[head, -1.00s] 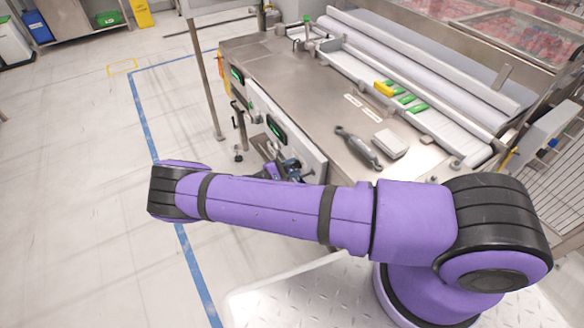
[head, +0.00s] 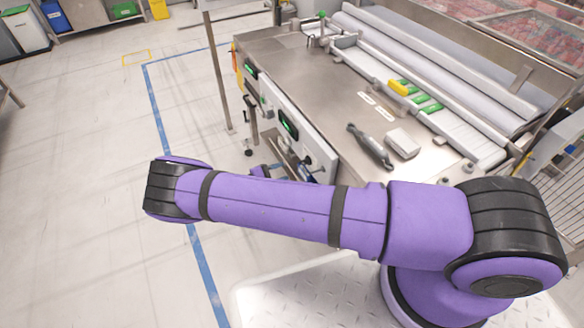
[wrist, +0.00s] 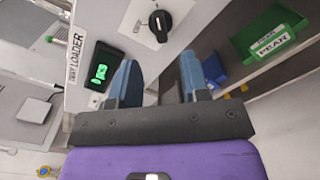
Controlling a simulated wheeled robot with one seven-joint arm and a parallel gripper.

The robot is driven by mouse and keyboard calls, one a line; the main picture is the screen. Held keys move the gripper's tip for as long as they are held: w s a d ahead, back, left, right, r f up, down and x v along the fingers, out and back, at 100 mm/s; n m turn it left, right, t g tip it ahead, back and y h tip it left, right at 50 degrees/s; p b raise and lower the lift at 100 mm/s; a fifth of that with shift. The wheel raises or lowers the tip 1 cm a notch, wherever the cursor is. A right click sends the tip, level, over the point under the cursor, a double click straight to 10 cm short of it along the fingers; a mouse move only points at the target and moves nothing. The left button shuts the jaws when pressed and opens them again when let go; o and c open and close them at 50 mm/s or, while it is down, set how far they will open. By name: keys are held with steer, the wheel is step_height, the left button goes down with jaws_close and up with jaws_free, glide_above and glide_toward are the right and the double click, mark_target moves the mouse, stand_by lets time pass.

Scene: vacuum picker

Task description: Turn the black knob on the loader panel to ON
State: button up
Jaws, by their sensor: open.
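The black knob (wrist: 160,22) sits on a pale plate on the white loader panel (wrist: 95,22) in the wrist view. It has a light mark on its face; its position lettering is too small to read. A dark display (wrist: 102,73) with a green lit field is to its lower left, beside a LOADER label (wrist: 76,58). My gripper (wrist: 158,80) is open and empty, its two blue fingers apart and below the knob in the picture, not touching it. In the head view the panel front (head: 272,100) shows, but my purple arm hides most of the gripper.
A green bin (wrist: 272,38) labelled PEAR and a blue bin (wrist: 213,68) show right of the fingers. In the head view, a steel table (head: 310,75) bears a grey tool (head: 370,145) and a white block (head: 402,143). A thin post (head: 217,75) stands left; floor there is clear.

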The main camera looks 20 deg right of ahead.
steer(key=shift+s+a, duration=0.25)
steer(key=shift+a, duration=0.85)
steer(key=s+d+r+m+g+y, duration=0.1)
steer(key=d+r+m+g+y, duration=0.2)
steer(key=r, duration=1)
steer(key=s+d+r+m+g+y, duration=0.1)
steer(key=d+r+m+y, duration=0.3)
steer(key=r, duration=0.9)
steer(key=s+d+r+m+g+y, duration=0.15)
steer(key=r+y, duration=0.45)
steer(key=r, duration=0.7)
steer(key=s+d+r+m+t+y, duration=0.15)
steer(key=s+d+r, duration=0.25)
steer(key=s+r, duration=0.5)
steer(key=s+d+r+t+y, duration=0.3)
steer(key=s+d+r, duration=0.2)
steer(key=s+r, duration=0.4)
steer(key=s+r+m+t, duration=0.1)
steer(key=s+t, duration=0.2)
steer(key=s, duration=0.6)
steer(key=shift+r, duration=0.15)
